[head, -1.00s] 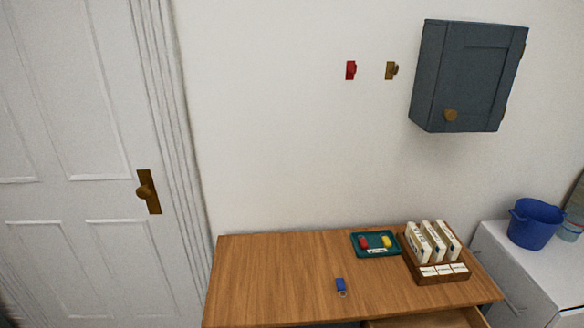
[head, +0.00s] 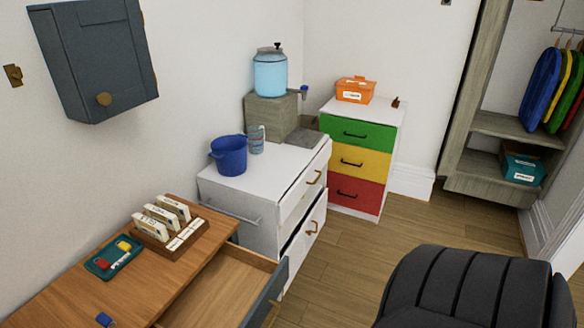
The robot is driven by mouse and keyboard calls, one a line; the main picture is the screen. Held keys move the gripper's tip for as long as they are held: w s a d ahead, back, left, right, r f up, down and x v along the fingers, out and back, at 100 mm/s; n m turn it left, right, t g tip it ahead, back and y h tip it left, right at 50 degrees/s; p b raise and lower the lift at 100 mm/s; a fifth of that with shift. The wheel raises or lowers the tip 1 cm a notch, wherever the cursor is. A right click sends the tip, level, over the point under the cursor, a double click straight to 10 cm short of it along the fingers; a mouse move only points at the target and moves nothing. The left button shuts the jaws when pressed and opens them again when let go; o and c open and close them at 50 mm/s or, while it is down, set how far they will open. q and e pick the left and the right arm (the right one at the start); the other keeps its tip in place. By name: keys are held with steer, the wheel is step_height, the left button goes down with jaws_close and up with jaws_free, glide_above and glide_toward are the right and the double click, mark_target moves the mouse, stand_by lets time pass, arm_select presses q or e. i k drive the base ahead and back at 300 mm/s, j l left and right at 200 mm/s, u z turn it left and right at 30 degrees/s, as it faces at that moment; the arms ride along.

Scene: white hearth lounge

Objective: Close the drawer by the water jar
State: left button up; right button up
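The water jar (head: 270,72) is a light-blue see-through container with a dark lid. It stands on a grey wooden box (head: 262,117) at the back of a white cabinet (head: 232,200). The cabinet front has an upper drawer (head: 300,197) and a lower drawer (head: 297,262), each with a brass handle. A dark gap shows above the lower drawer, which looks partly pulled out. The upper drawer looks shut or nearly so. Neither of my grippers is in view.
A wooden desk (head: 60,290) at lower left has its own drawer (head: 215,285) open. A blue bucket (head: 229,157) sits on the cabinet. A green, yellow and red drawer unit (head: 361,162) stands behind. A black padded chair (head: 470,290) is at lower right. Floor (head: 345,250) between is clear.

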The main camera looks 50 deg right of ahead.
mark_target(238, 287)
steer(key=z, duration=1.25)
